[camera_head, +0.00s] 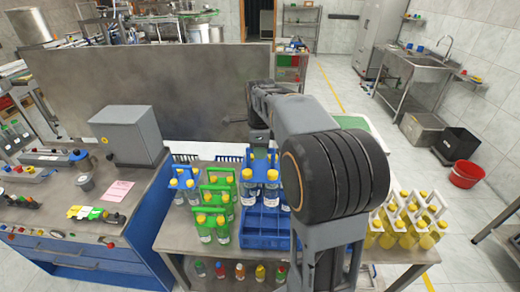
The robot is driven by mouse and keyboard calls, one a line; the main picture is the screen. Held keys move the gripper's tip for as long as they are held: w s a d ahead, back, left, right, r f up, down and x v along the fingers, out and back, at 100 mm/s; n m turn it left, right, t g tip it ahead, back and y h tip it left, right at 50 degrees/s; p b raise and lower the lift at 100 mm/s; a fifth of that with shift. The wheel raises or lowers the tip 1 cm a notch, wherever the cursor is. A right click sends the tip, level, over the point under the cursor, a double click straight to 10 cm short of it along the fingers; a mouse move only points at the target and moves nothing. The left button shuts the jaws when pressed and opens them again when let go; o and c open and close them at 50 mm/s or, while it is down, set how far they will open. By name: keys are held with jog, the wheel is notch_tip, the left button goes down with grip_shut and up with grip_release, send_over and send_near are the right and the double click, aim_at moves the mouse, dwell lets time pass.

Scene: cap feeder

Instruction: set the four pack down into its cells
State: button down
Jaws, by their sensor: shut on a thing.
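The four pack (272,192) is a blue carrier of clear bottles with yellow caps. It is upright at the far cells of a blue crate (262,242). I cannot tell whether its bottoms are inside the cells or just above them. Nearer cells of the crate look empty. My gripper (258,142) is above the pack, shut on its top; the fingers are small and partly hidden. My arm covers the crate's right side.
A blue pack (187,186) and green packs (214,212) stand close to the crate's left. Yellow packs (410,225) stand at the table's right. A grey panel (150,85) rises behind. Several small bottles (240,271) sit below the tabletop.

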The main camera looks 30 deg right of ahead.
aim_at(261, 169)
jog(key=shift+f, duration=1.15)
notch_tip(261, 169, down, 19)
jog(key=b, duration=1.5)
jog(key=shift+f, duration=0.2)
jog(key=shift+f+b, duration=0.45)
jog(key=shift+f, duration=0.15)
jog(key=c, duration=1)
grip_release()
jog(key=shift+o, duration=0.2)
jog(key=shift+s, duration=0.1)
jog(key=shift+f, duration=0.15)
notch_tip(261, 169, up, 14)
jog(key=shift+p, duration=0.3)
